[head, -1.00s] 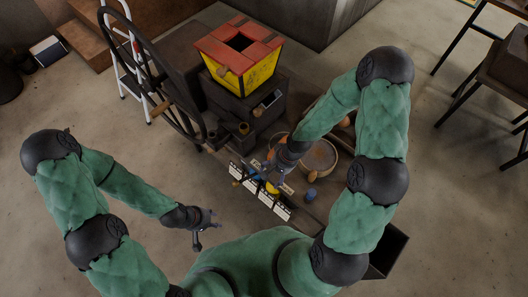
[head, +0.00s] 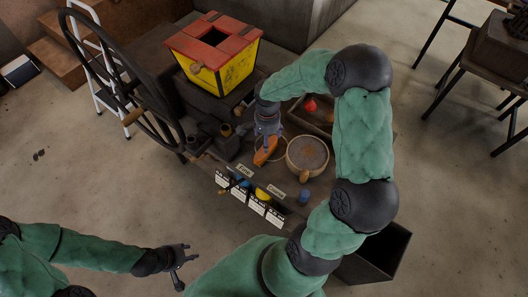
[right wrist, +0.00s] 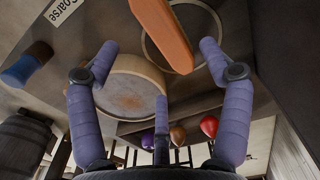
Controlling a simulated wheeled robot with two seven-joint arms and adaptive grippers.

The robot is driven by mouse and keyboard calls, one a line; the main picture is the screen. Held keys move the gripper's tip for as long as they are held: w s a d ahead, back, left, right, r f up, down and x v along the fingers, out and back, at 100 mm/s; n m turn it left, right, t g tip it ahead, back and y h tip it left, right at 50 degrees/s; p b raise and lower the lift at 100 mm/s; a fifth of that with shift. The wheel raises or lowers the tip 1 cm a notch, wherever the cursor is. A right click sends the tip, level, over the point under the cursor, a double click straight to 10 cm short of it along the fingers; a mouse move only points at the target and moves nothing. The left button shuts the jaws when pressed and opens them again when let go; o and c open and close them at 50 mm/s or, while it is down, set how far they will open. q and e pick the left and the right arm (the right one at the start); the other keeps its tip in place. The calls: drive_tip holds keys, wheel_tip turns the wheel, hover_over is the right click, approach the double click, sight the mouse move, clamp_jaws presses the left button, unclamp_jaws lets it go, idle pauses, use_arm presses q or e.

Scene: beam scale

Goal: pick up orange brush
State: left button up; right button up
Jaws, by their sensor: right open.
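The orange brush (head: 265,151) lies over the bench beside the round pan, just below my right gripper (head: 266,134) in the head view. The fingers are apart and the brush is not held. Part of it is outside that view. My left gripper (head: 182,266) is open and empty, low over the floor, away from the bench.
A round pan (head: 307,155) stands right of the brush, with a blue cylinder (head: 304,197) nearer. White labelled cards (head: 256,206) line the bench's front. A yellow box with a red rim (head: 214,53) stands behind. A tray holds a red round object (head: 310,105).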

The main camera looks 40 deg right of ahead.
wheel_tip(320, 180, down, 3)
drive_tip(key=shift+f+b, duration=0.1)
drive_tip(key=shift+b, duration=0.25)
drive_tip(key=f, duration=0.1)
drive_tip(key=f+b, duration=0.1)
drive_tip(key=f, duration=0.1)
drive_tip(key=f+b, duration=0.1)
drive_tip(key=f, duration=0.1)
drive_tip(key=shift+d, duration=0.25)
drive_tip(key=c, duration=1.4)
drive_tip(key=shift+r+p, duration=0.3)
drive_tip(key=shift+r, duration=0.2)
wheel_tip(320, 180, up, 2)
drive_tip(key=shift+r+p, duration=0.15)
drive_tip(key=shift+p, duration=0.4)
drive_tip(key=s+a+r+p, duration=0.1)
drive_tip(key=s+a+r, duration=0.2)
drive_tip(key=s+a+r+p, duration=0.1)
drive_tip(key=s+a+r, duration=0.2)
drive_tip(key=s, duration=0.1)
drive_tip(key=s+a+r+p, duration=0.1)
drive_tip(key=s+a+r, duration=0.2)
drive_tip(key=shift+s+r+p, duration=0.35)
